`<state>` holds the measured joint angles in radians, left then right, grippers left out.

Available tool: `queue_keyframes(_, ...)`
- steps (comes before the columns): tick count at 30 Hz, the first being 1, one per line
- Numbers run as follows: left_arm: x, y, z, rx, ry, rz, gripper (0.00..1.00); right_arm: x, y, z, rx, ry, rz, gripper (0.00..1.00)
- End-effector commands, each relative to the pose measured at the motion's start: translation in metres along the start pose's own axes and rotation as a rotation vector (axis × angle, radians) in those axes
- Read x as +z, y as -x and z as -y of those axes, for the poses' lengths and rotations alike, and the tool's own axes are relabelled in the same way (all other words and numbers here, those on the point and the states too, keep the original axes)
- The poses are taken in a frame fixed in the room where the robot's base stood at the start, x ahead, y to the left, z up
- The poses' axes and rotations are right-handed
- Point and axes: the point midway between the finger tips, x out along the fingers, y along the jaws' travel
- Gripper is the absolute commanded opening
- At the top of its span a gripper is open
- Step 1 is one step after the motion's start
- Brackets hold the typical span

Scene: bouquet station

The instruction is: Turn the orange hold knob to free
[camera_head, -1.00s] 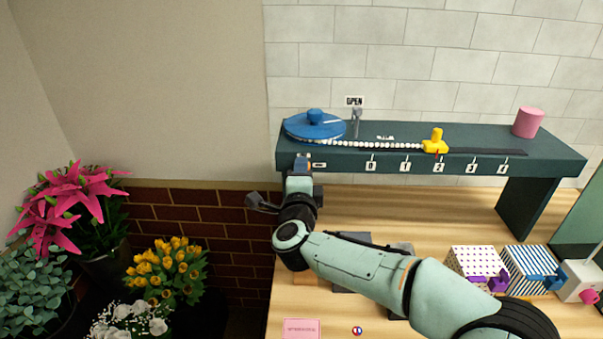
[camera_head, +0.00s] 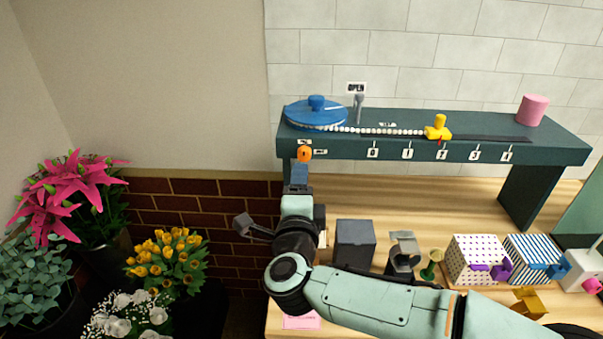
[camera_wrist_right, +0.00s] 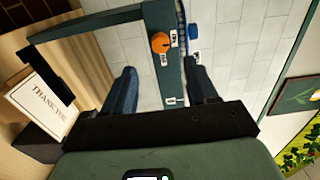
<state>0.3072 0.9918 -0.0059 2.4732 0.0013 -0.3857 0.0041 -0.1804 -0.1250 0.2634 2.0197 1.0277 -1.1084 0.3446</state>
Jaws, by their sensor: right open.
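The orange hold knob (camera_head: 304,153) is on the front face of the dark green shelf (camera_head: 550,150), at its left end. Small white labels sit above it and to its right; which one it points to is too small to tell. In the right wrist view the knob (camera_wrist_right: 160,43) shows in full, beyond the fingers. My right gripper (camera_head: 299,172) is just below the knob in the head view, apart from it. In the wrist view its two blue-grey fingers (camera_wrist_right: 163,88) are spread with nothing between them. My left gripper is not in view.
On the shelf are a blue disc (camera_head: 316,113), white beads, a yellow slider (camera_head: 438,129) near label 2 and a pink cylinder (camera_head: 532,110). A dark box (camera_head: 355,243) and patterned boxes (camera_head: 476,257) stand on the table below. Flowers (camera_head: 167,262) fill the lower left.

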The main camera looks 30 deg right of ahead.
Motion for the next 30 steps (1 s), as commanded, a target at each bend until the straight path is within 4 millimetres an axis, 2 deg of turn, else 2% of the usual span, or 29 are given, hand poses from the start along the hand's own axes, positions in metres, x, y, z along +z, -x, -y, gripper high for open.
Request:
queue_keyframes(3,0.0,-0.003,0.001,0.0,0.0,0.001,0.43,0.0,0.021,-0.001,-0.001,0.001,0.002,0.58)
queue_keyframes(9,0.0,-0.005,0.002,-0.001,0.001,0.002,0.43,0.0,0.037,-0.001,0.001,0.001,0.001,0.58)
queue_keyframes(30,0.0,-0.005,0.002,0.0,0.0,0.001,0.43,0.0,0.039,0.0,0.0,0.001,0.0,0.58)
